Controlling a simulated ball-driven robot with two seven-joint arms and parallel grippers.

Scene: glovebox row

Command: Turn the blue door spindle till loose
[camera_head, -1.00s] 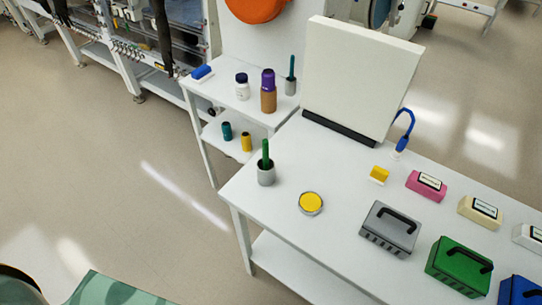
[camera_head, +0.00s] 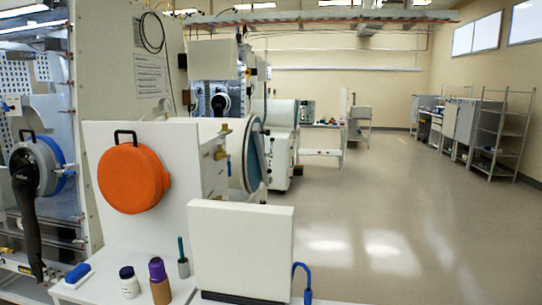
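No part that I can clearly tell as a blue door spindle shows. At the left, a grey round port cover (camera_head: 32,168) with a blue ring (camera_head: 64,160) behind its right edge sits on the glovebox front, and a black glove (camera_head: 28,225) hangs below it. In the middle, a round blue-grey door (camera_head: 257,157) stands edge-on beside a white chamber; brass fittings (camera_head: 222,153) show to its left. A spindle on it is too small to make out. Neither gripper is in view.
An orange round cover (camera_head: 134,178) with a black handle is on a white panel. A white board (camera_head: 240,250) stands in front, a blue looped tool (camera_head: 303,280) to its right. Bottles (camera_head: 159,280) stand on the near table. Open floor (camera_head: 400,220) lies right; shelving racks (camera_head: 500,135) stand farther back.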

